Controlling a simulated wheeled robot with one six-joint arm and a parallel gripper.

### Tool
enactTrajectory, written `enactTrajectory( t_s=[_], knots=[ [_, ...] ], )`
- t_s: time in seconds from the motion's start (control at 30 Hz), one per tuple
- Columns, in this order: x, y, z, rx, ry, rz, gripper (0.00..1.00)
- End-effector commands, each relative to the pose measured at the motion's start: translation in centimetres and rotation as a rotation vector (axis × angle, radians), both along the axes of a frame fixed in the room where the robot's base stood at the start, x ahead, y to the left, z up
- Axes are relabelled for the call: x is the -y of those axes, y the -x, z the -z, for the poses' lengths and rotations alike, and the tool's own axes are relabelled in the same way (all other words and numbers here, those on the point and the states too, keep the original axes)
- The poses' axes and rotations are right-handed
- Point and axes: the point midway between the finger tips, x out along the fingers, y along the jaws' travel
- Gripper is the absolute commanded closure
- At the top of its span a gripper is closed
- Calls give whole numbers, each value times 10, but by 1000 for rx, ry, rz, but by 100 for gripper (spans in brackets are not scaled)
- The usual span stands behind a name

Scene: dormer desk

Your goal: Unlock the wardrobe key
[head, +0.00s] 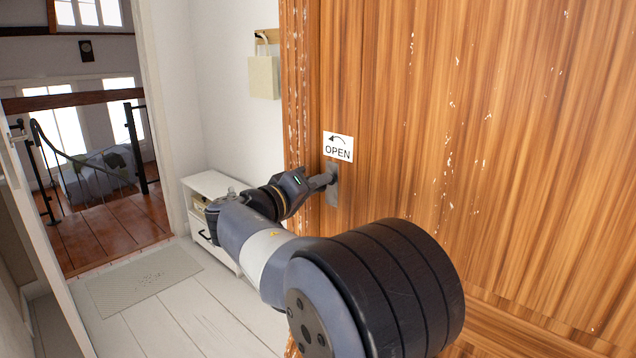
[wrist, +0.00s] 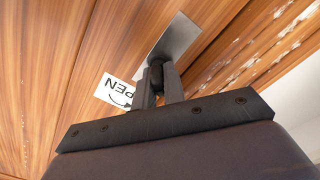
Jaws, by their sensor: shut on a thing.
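The wooden wardrobe door (head: 440,120) fills the right of the head view, with a grey metal lock plate (head: 333,186) near its left edge. A white label (head: 338,147) above the plate reads "OPEN" with a curved arrow pointing left. My gripper (head: 328,179) is at the plate, its fingers shut on the key. In the wrist view my gripper (wrist: 158,90) reaches the plate (wrist: 176,45), and a small dark part, seemingly the key (wrist: 156,72), shows between the fingertips. Most of the key is hidden by the fingers, so its turn angle cannot be told.
A low white cabinet (head: 212,187) stands left of the wardrobe behind my arm. A grey doormat (head: 145,281) lies on the pale plank floor by a doorway. A cloth bag (head: 264,77) hangs on the wall. Clear floor (head: 190,318) lies left of my arm.

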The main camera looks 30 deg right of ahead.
Motion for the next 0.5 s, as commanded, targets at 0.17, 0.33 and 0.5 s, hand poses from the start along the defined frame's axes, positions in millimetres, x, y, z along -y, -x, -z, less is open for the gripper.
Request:
enactTrajectory(
  t_s=[0.17, 0.33, 0.5],
  knots=[
    [0, 0, -1, -161, 58, 1, 100],
    [0, 0, -1, -307, 111, 1, 100],
    [0, -1, 0, -434, 156, 0, 100]
  ],
)
